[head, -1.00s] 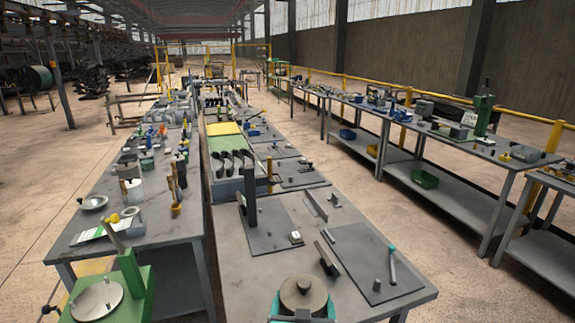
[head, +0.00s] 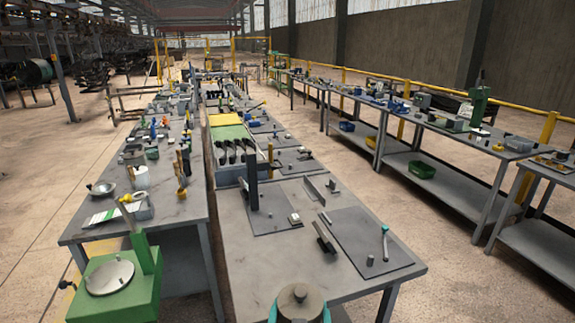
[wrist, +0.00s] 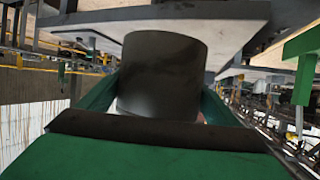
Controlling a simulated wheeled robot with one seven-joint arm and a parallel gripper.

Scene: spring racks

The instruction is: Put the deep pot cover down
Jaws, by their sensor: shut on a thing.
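The deep pot cover (head: 300,299) is a grey-brown round piece with a small knob on top, at the bottom edge of the head view. My gripper (head: 300,313) is shut on it, with a teal finger on each side. In the wrist view the cover (wrist: 163,75) is a dark cylinder between the green fingers of my gripper (wrist: 160,98). The cover is upright in the head view, in front of the near edge of the middle table (head: 262,262). Its lower part is cut off by the frame, so its height is unclear.
The middle table holds two dark flat plates, one (head: 368,240) with a teal-handled tool (head: 385,240). A dark upright post (head: 252,180) stands farther back. Bare tabletop lies at the front left. A green press-like stand (head: 115,280) is at left, beside the cluttered left table (head: 160,215).

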